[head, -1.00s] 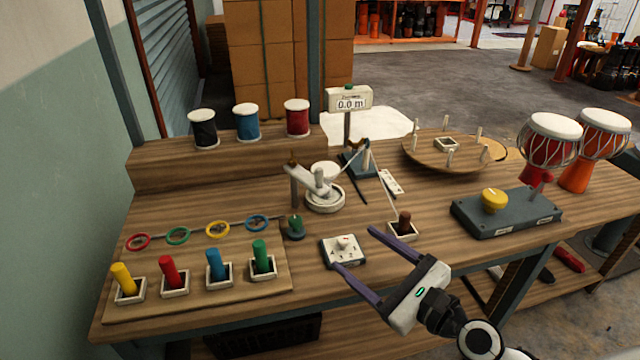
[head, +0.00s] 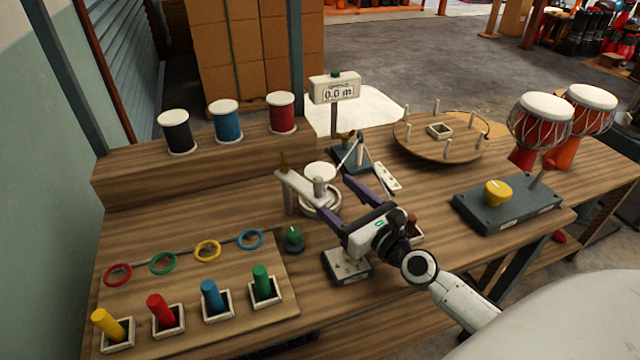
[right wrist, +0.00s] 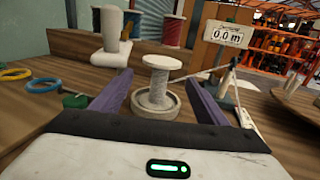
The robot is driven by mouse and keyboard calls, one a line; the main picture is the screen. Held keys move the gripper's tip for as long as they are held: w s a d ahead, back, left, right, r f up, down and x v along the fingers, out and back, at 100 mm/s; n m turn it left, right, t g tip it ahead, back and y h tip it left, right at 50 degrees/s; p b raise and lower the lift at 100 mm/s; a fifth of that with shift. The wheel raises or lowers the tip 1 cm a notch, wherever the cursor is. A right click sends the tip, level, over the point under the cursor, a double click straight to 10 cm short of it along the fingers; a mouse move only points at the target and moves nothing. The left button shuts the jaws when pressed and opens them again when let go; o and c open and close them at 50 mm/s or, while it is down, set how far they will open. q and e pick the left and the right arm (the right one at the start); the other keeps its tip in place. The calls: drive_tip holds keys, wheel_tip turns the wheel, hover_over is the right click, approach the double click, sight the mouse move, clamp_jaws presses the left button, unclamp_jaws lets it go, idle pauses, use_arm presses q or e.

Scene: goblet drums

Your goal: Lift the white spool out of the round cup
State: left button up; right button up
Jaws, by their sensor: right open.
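The white spool (head: 320,170) stands upright in the round cup (right wrist: 170,107) on the table. In the right wrist view the spool (right wrist: 160,63) is centred, its wide top flange and thin core clear above the cup rim. My right gripper (head: 333,191) is open, its purple fingers pointing at the spool. In the wrist view the gripper (right wrist: 160,78) has one finger on each side of the spool, with gaps on both sides. The fingers look short of the spool or only just level with it; I cannot tell exactly. My left gripper is not in view.
A pale swing arm (head: 296,187) with an upright knob stands close left of the spool. A green knob (head: 293,238) and a switch box (head: 347,268) are nearer. A post with a 0.0 m display (head: 335,90) stands behind. Coloured pegs and rings lie left.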

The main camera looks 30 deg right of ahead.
sight(328, 187)
drive_tip(key=shift+w+f, duration=0.15)
drive_tip(key=shift+w, duration=1.8)
drive_tip(key=c, duration=1.3)
drive_tip(key=shift+o, duration=0.2)
